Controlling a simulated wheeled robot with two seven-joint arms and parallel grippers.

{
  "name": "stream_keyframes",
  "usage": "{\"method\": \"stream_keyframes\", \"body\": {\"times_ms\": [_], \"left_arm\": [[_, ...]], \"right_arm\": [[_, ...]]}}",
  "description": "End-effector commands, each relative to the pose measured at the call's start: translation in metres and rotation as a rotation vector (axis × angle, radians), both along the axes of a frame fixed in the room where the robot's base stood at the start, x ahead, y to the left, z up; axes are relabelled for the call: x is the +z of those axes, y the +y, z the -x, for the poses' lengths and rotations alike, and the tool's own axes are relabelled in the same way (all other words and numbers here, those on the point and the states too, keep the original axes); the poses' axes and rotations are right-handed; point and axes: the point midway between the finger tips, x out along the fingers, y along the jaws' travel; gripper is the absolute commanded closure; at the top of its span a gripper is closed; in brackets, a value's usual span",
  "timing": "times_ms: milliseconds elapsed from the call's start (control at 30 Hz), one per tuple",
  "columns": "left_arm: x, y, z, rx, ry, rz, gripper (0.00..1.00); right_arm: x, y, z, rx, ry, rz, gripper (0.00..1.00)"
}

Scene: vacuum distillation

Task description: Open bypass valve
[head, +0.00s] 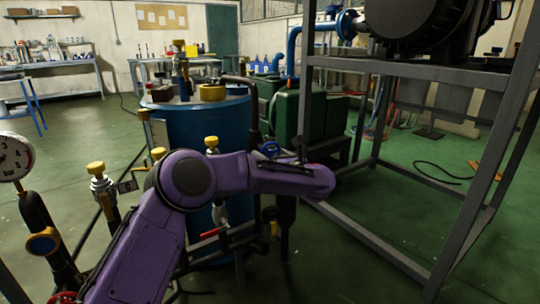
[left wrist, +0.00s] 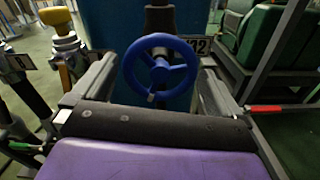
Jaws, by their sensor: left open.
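A blue handwheel valve (left wrist: 160,66) with spokes stands on a dark upright pipe in the left wrist view. In the head view the blue handwheel (head: 269,148) shows just above my purple left forearm, partly hidden. My left gripper (left wrist: 156,72) is open, with one finger to the left of the wheel and one to the right. The wheel lies between the fingers, and I see a gap on each side. In the head view the left gripper (head: 285,162) is mostly hidden by my wrist. My right gripper is not in view.
A blue tank (head: 205,125) stands behind the wheel. Yellow-capped valves (head: 97,170) and a pressure gauge (head: 14,157) are at left. A red-handled valve (head: 213,232) sits below my arm. A grey metal frame (head: 447,240) stands at right.

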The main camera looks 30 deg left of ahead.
Motion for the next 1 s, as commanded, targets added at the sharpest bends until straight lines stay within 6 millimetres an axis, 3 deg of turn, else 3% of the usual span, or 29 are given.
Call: {"method": "stream_keyframes", "body": {"times_ms": [200, 400, 1000], "left_arm": [[0.003, -0.050, 0.020, -0.004, 0.003, -0.001, 0.00], [0.001, -0.080, 0.033, -0.001, 0.001, 0.000, 0.00], [-0.001, -0.086, 0.035, -0.001, 0.015, -0.005, 0.00]], "right_arm": [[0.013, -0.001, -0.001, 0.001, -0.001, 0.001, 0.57], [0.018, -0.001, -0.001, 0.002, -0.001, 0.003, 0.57], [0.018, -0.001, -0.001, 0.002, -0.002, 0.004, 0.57]]}}
